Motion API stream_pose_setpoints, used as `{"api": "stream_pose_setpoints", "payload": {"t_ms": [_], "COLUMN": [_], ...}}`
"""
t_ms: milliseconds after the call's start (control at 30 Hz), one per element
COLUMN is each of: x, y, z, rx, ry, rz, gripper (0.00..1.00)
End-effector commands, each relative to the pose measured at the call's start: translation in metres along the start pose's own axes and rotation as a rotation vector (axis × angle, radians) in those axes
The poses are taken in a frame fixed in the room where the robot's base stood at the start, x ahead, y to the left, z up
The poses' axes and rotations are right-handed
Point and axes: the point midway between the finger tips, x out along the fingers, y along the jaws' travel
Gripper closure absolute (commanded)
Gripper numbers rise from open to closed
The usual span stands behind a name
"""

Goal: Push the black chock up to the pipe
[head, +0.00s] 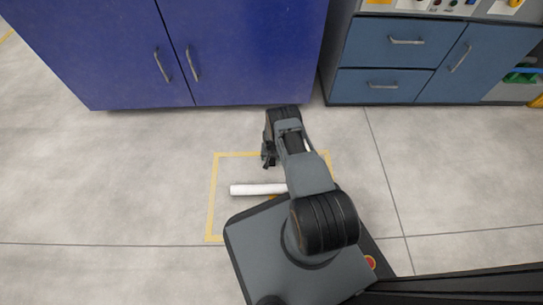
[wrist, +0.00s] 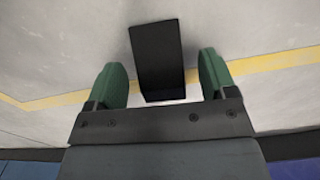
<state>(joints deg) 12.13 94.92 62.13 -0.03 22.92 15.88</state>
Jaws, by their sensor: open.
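The black chock (wrist: 157,58) shows in the wrist view as a dark block between the two green fingers of my gripper (wrist: 162,66). A gap shows on each side of it, and the jaws are open. In the head view my gripper (head: 269,156) points down near the far edge of a yellow floor outline, and I cannot tell the chock apart from it there. A white pipe (head: 257,189) lies on the floor inside the outline, nearer my base than the gripper. Its right end is hidden by my arm.
The yellow outline (head: 212,195) is marked on the grey floor; its line (wrist: 270,63) also crosses the wrist view. A white piece (head: 307,146) shows partly behind my arm. A blue cabinet (head: 120,60) and drawers (head: 385,45) stand beyond. Floor at the left is clear.

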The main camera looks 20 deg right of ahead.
Motion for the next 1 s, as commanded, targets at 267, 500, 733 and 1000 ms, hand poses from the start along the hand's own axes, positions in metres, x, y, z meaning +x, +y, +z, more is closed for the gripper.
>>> {"api": "stream_pose_setpoints", "payload": {"t_ms": [267,500,733,1000], "x": [0.0089,0.0087,0.0086,0.0086], "y": [0.0,0.0,0.0,0.0], "z": [0.0001,0.0001,0.0001,0.0001], "rx": [0.0,0.0,0.0,0.0], "ry": [0.0,0.0,0.0,0.0], "rz": [0.0,0.0,0.0,0.0], "gripper": [0.22,0.22,0.43,0.69]}}
